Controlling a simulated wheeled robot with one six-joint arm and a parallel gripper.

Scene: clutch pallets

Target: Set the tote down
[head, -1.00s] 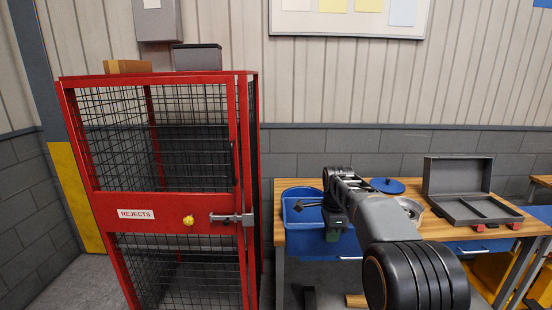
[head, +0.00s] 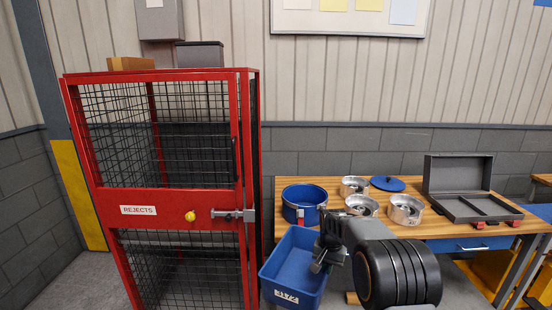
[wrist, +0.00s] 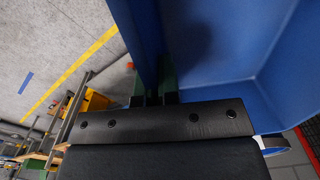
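The tote (head: 268,284) is a blue open bin with a white number label on its front wall. In the head view it is in front of the bench's left end and beside the red cage, lower than the bench top. It looks empty. My gripper (head: 322,256) is at its right side. In the wrist view my gripper's green fingers (wrist: 154,90) sit on either side of the tote's wall (wrist: 145,35), shut on it. The tote's underside is hidden, so I cannot tell whether it touches anything below.
A red mesh cage (head: 187,210) marked REJECTS stands close on the left. The wooden bench (head: 440,222) holds a round blue container (head: 303,205), metal clutch parts (head: 405,209), a blue disc (head: 387,184) and an open grey case (head: 466,208). Grey floor shows in the wrist view.

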